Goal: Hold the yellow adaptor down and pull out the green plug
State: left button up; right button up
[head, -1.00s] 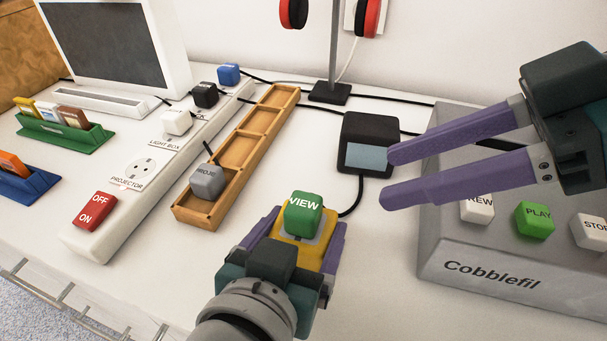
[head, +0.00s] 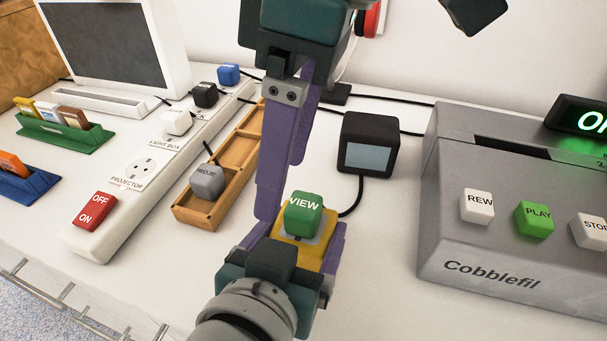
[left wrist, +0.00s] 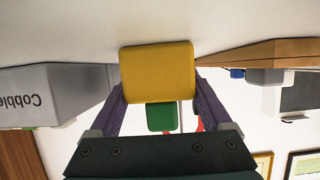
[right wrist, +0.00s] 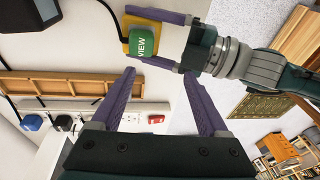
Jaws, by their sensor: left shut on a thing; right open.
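The green plug (head: 303,214), marked VIEW, sits in the top of the yellow adaptor (head: 311,253) on the white table. It also shows in the right wrist view (right wrist: 142,41). My left gripper (head: 291,246) is shut on the yellow adaptor, one finger on each side; the left wrist view shows the adaptor (left wrist: 158,72) between the purple fingers. My right gripper (head: 274,214) is open and empty, pointing down, above and just left of the green plug. In the head view its fingers overlap, one largely behind the other.
A wooden tray (head: 205,215) with a grey plug (head: 207,181) lies to the left, partly hidden by my right gripper. A white power strip (head: 109,232) is beyond it. A black box with a screen (head: 369,144) and the grey Cobblefil machine (head: 450,225) stand to the right.

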aim_at(303, 203)
jog(key=shift+w+d+r+m+t+h, duration=0.2)
jog(key=shift+w+d+r+h, duration=0.15)
jog(key=shift+w+h, duration=0.15)
jog(key=shift+w+d+r+m+t+h, duration=0.1)
jog(key=shift+w+d+r+t+h, duration=0.1)
jog(key=shift+w+d+r+h, duration=0.3)
jog(key=shift+s+a+f, duration=0.15)
jog(key=shift+f, duration=0.05)
jog(key=shift+f, duration=0.15)
jog(key=shift+f, duration=4.4)
jog(key=shift+c, duration=0.2)
grip_shut()
